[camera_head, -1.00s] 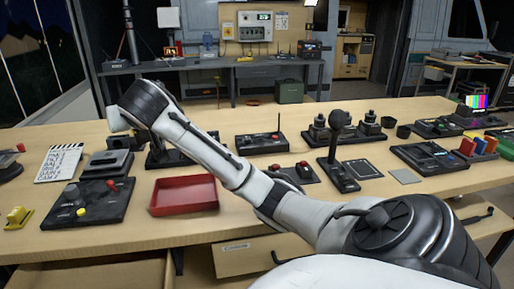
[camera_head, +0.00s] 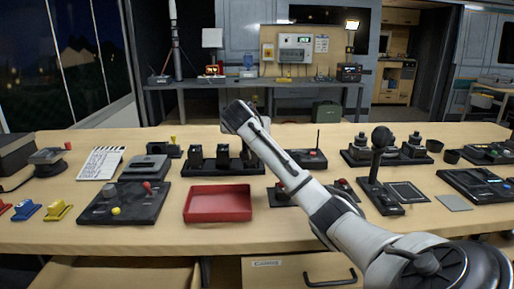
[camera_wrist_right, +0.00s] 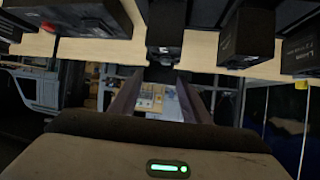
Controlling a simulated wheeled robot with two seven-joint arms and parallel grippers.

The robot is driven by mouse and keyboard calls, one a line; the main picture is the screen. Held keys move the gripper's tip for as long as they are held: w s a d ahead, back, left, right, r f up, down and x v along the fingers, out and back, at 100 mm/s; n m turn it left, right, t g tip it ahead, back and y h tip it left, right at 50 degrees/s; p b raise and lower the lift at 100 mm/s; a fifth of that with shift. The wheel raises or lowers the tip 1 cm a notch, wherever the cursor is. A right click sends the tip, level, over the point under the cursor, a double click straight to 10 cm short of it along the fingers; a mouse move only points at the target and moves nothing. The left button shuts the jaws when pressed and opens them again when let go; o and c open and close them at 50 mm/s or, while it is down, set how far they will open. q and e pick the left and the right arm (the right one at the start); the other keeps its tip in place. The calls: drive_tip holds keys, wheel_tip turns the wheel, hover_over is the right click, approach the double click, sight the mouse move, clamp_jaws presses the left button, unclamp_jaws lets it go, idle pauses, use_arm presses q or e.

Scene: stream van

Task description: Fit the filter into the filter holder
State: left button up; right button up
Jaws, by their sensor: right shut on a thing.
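My right arm reaches in from the right in the head view, and its wrist hides the gripper there. In the right wrist view the right gripper (camera_wrist_right: 162,88) is shut on a thin, pale pane, apparently the filter (camera_wrist_right: 158,100); it is dim and partly see-through. A dark block (camera_wrist_right: 165,28) stands straight ahead of the fingertips; I cannot tell whether they touch. In the head view, a black base with dark upright blocks (camera_head: 195,156) stands just left of and below the wrist. I cannot tell which part is the filter holder. My left gripper is not in view.
A red tray (camera_head: 218,215) lies at the front, left of the forearm. A black control panel (camera_head: 124,214) is left of it. A joystick (camera_head: 380,160) stands tall to the right. Other dark blocks (camera_wrist_right: 248,38) flank the fingers. Bare table shows along the front edge.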

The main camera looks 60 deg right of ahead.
drive_tip(key=shift+f, duration=1.95)
drive_tip(key=shift+f, duration=0.15)
drive_tip(key=o, duration=1)
drive_tip(key=shift+o, duration=0.2)
